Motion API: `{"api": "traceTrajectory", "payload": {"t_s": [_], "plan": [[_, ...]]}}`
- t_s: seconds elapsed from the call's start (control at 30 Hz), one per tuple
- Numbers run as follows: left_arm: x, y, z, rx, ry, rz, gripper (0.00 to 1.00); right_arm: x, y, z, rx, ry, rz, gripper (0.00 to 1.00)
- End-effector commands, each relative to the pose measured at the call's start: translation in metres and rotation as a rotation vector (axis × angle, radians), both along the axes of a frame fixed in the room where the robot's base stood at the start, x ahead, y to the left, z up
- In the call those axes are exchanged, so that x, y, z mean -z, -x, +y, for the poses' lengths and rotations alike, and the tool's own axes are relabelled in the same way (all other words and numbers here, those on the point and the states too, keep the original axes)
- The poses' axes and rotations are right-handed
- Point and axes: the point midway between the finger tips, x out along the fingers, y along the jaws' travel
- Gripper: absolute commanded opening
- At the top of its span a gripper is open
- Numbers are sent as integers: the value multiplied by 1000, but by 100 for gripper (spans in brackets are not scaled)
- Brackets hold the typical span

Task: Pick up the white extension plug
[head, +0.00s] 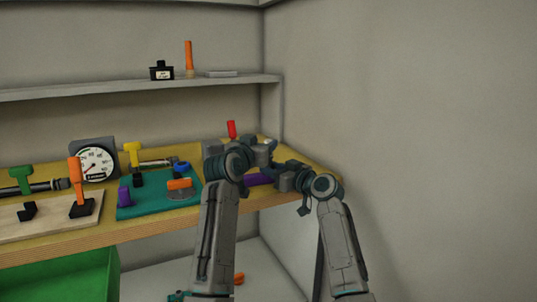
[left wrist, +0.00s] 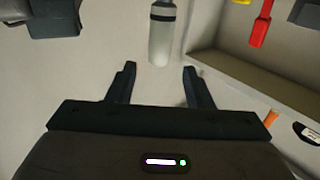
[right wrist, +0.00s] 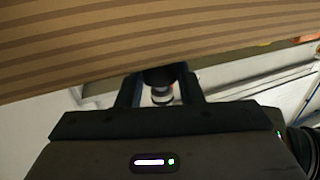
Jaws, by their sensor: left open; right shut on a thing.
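In the left wrist view a pale whitish cylinder (left wrist: 161,40) with a dark band near its top lies beyond the fingertips; it may be the white extension plug. My left gripper (left wrist: 158,75) is open and empty, with the cylinder ahead of the gap, apart from the fingers. In the head view my left gripper (head: 268,150) is above the back right of the workbench. My right gripper (right wrist: 158,82) is shut on a dark round piece (right wrist: 160,95) with pale rings, whose identity I cannot tell. In the head view my right gripper (head: 283,180) is lower, by the bench's right end.
The wooden workbench (head: 40,251) carries a teal mat (head: 135,208), a dial gauge (head: 95,163) and several coloured tools. A purple piece (head: 258,180) lies close to my grippers. A red piece (head: 231,129) stands behind. A shelf (head: 120,88) runs above; bare wall is right.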

Motion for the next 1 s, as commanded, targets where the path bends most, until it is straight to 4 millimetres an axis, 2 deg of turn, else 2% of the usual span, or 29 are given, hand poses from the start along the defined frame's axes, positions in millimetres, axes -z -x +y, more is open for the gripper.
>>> {"api": "traceTrajectory", "payload": {"t_s": [0.3,0.67,0.9,1.0], "plan": [[4,-34,-19,1,-1,2,46,0,0,0,0,0,0,9],[4,-40,-21,0,0,1,46,0,0,0,0,0,0,9],[4,-40,-21,0,0,1,1,0,0,0,0,0,0,9],[4,-40,-21,0,0,1,0,0,0,0,0,0,0,9]]}}
